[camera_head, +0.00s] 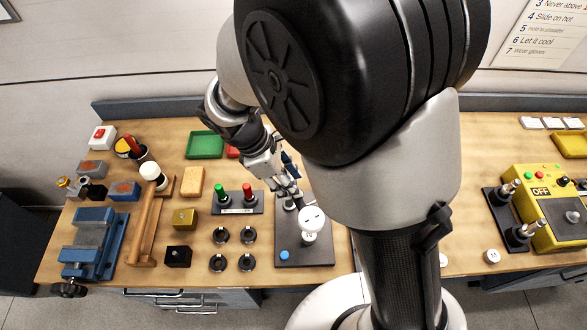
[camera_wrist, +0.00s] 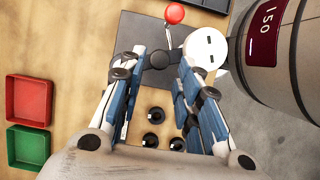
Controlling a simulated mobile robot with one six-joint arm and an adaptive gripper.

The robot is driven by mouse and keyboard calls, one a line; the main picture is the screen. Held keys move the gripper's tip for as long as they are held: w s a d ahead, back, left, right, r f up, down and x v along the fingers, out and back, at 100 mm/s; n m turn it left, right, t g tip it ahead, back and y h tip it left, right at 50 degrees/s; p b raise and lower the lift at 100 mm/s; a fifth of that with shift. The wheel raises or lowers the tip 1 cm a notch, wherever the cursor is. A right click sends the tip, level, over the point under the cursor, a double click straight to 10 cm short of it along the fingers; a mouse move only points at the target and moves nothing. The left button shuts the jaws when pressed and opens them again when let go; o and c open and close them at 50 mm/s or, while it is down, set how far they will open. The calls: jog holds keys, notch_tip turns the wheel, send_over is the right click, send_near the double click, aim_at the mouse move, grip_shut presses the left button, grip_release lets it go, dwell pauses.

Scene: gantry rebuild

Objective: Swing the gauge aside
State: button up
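The gauge appears to be the white round dial (camera_head: 312,218) on a dark square plate (camera_head: 318,256). In the wrist view the white dial (camera_wrist: 205,48) has two dark marks and lies just beyond and right of the fingertips. A thin rod with a red ball (camera_wrist: 174,13) rises from near a dark knob (camera_wrist: 159,60) on the plate. My gripper (camera_wrist: 160,70) is open and empty, its fingers apart on either side of that knob. In the head view my gripper (camera_head: 292,190) is above the plate's back edge, behind the dial. I cannot tell if it touches anything.
A blue button (camera_head: 284,255) is on the plate's front left. Several black rings (camera_head: 220,236) lie left of the plate. A strip with green and red knobs (camera_head: 236,208) stands behind them. A green tray (camera_head: 205,145) is at the back. My arm hides the bench's middle.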

aim_at(306, 207)
jog(key=shift+x, duration=2)
jog(key=shift+c, duration=0.3)
grip_shut()
